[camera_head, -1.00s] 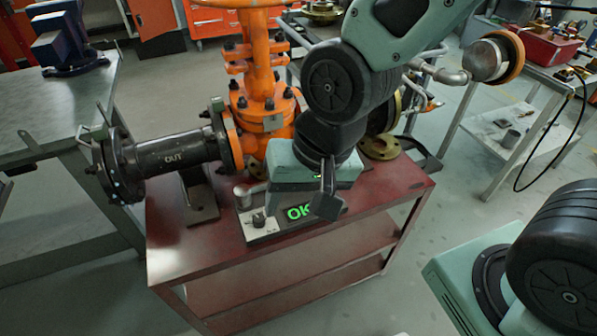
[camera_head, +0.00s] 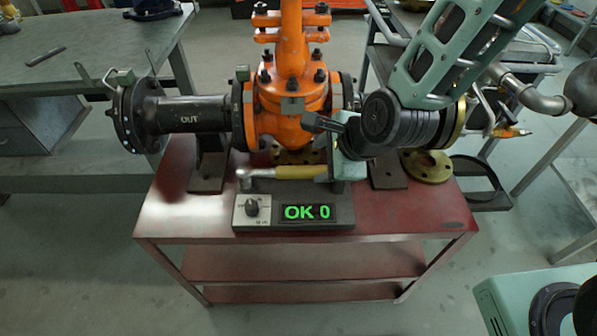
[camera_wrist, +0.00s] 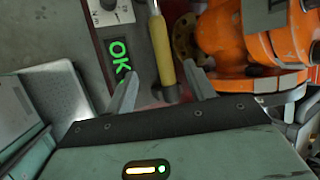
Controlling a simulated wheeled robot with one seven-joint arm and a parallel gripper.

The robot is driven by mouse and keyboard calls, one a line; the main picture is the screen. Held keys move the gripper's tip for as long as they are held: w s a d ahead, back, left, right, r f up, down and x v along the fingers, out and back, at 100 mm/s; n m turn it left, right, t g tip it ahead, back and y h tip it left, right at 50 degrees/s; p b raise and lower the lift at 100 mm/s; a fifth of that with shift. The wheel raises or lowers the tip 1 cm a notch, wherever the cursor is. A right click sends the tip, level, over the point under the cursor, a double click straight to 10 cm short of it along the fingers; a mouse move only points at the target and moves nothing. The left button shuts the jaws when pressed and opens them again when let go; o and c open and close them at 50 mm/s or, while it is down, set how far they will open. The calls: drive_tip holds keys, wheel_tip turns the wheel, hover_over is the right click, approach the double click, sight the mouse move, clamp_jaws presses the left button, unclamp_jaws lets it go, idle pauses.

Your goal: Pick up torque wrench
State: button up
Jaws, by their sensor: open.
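The torque wrench (camera_head: 298,172) has a yellow handle and a metal head at its left end. It lies along the back of a dark tester box (camera_head: 265,222) whose display reads green "OK 0". My gripper (camera_head: 325,146) is at the handle's right end, hiding that end in the head view. In the wrist view, the wrench's yellow handle (camera_wrist: 164,62) lies between the two open fingers of my gripper (camera_wrist: 160,74). A gap shows on each side, and I cannot tell the remaining depth between fingertips and handle.
The tester stands on a red cart (camera_head: 400,218). Right behind it is the orange gate valve (camera_head: 293,110) with a black pipe (camera_head: 192,115) marked OUT. A brass flange (camera_head: 428,166) lies on the cart at right. A grey workbench (camera_head: 60,75) is at left.

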sight(299, 170)
drive_tip(key=x, duration=1.3)
clamp_jaws()
drive_tip(key=shift+w+r, duration=0.1)
